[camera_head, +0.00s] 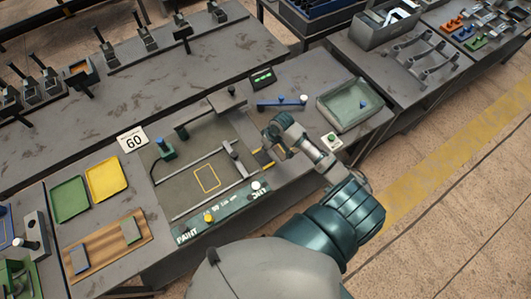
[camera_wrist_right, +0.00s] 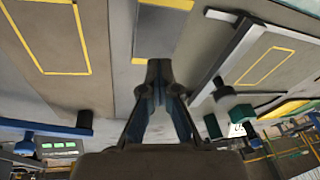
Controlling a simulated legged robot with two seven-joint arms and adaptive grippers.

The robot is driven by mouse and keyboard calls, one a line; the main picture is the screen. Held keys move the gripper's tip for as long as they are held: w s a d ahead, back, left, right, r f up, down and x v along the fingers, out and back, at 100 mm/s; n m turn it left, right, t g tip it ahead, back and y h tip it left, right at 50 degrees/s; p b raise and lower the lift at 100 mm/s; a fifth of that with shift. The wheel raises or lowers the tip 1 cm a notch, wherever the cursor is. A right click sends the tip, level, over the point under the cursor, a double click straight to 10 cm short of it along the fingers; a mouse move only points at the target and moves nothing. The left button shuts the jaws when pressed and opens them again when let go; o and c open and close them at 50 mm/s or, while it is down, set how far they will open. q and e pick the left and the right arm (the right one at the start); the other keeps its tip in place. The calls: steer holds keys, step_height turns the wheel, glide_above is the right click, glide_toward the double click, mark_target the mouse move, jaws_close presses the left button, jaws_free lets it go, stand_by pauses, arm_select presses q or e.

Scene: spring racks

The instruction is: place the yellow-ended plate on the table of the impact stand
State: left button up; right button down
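The yellow-ended plate (camera_wrist_right: 163,28) is a flat grey-brown piece with a yellow band at each end, in the right wrist view. My right gripper (camera_wrist_right: 158,68) has its fingertips together at the middle of the plate's near end and looks shut on it; the tips hide part of that band. In the head view my right gripper (camera_head: 268,160) is just right of the impact stand, and hides most of the plate. The stand's table (camera_head: 188,188) is grey with a yellow outline (camera_head: 207,179), and its outlined area is empty. My left gripper is not in view.
Rails (camera_head: 208,196) and a post flank the stand's table. A control strip marked PAINT (camera_head: 222,212) runs along the front. Green (camera_head: 69,198) and yellow (camera_head: 105,179) trays lie left, near a "60" sign (camera_head: 133,141). A grey-green bin (camera_head: 352,104) stands right.

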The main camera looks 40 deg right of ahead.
mark_target(267, 156)
steer(key=v, duration=0.3)
steer(key=shift+w+d+r, duration=0.1)
steer(key=shift+w+r, duration=0.1)
steer(key=shift+r, duration=0.25)
steer(key=c, duration=1.8)
jaws_free()
steer(key=o, duration=1.4)
